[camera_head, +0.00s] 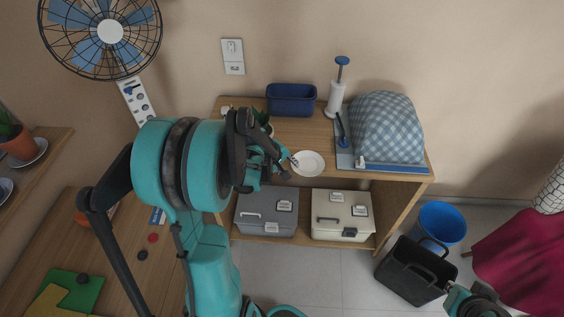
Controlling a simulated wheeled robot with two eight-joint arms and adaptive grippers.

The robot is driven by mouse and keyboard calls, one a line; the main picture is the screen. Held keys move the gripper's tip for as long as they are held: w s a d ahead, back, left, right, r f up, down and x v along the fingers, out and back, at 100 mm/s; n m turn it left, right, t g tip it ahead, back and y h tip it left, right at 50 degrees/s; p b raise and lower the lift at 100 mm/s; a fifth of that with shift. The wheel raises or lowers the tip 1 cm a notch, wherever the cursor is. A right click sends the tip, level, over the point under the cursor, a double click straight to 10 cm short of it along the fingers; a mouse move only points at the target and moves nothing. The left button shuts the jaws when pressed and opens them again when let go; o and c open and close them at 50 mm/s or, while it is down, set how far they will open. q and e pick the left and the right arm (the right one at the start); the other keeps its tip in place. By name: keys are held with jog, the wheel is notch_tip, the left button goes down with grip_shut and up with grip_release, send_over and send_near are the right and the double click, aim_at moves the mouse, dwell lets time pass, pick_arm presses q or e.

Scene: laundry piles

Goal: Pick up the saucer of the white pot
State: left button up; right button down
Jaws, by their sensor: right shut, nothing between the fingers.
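A round white saucer (308,165) lies on the wooden shelf top, with no pot on it. My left gripper (288,168) is at the saucer's left edge. Its fingertips overlap the rim in the picture, and I cannot tell whether they touch or grip it. A green plant (262,117) shows just behind my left gripper; its pot is mostly hidden by the gripper. My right gripper (452,291) is shut and empty at the lower right, near a black bin, far from the saucer.
The shelf (400,185) also holds a blue tub (291,98), a pump bottle (336,98) and a checked cloth-covered thing (386,128). Two boxes stand below. A black bin (408,283) and blue bucket (440,222) stand at right. A fan (110,32) is at upper left.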

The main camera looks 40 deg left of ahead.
pick_arm(q)
jog(key=v, duration=0.9)
jog(key=shift+o, duration=0.2)
